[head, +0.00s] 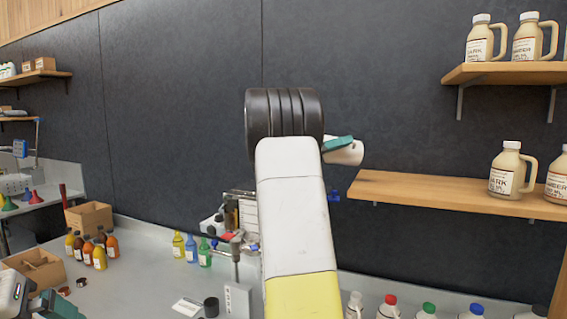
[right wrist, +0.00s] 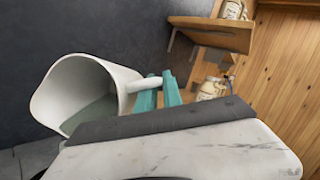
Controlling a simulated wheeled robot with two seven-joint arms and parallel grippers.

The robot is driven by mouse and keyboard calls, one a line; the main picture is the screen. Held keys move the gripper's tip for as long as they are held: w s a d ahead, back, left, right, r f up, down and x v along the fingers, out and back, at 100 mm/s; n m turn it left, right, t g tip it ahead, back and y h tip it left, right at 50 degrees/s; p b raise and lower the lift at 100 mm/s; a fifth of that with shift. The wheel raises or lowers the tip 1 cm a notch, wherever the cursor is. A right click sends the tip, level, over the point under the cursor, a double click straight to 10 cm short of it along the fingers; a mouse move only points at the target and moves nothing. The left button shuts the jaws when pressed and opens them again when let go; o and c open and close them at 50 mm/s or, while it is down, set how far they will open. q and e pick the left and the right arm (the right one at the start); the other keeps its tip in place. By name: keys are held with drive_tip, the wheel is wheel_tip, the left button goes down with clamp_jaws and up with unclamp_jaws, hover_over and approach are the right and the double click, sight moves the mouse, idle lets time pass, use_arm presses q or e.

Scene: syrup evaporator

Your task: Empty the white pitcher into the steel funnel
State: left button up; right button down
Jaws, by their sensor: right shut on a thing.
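The white pitcher (right wrist: 75,82) shows large in the right wrist view, at the left. I look into its wide mouth and see a grey-green surface inside, likely liquid. My right gripper (right wrist: 158,98) is shut on its handle with teal fingers. In the head view my right gripper (head: 338,143) is raised at the centre, mostly hidden behind my own wrist. A white piece shows there beside a teal finger; I cannot tell if it is the pitcher. I cannot make out the steel funnel in either view. My left gripper (head: 58,306) is at the lower left corner, partly cut off.
A grey counter (head: 135,275) runs along the dark wall, with small coloured bottles (head: 191,248), dark-capped bottles (head: 98,252) and cardboard boxes (head: 90,217). A wooden shelf (head: 430,192) with beige jugs (head: 507,172) is at the right. White bottles with coloured caps (head: 388,308) stand at the bottom.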

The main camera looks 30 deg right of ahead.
drive_tip(key=shift+w+a+f+h, duration=0.15)
drive_tip(key=shift+a+f+h, duration=0.25)
drive_tip(key=shift+f+h, duration=0.3)
idle(0.8)
drive_tip(key=shift+w+a+n, duration=0.1)
drive_tip(key=shift+a+n, duration=0.1)
drive_tip(key=shift+n, duration=0.1)
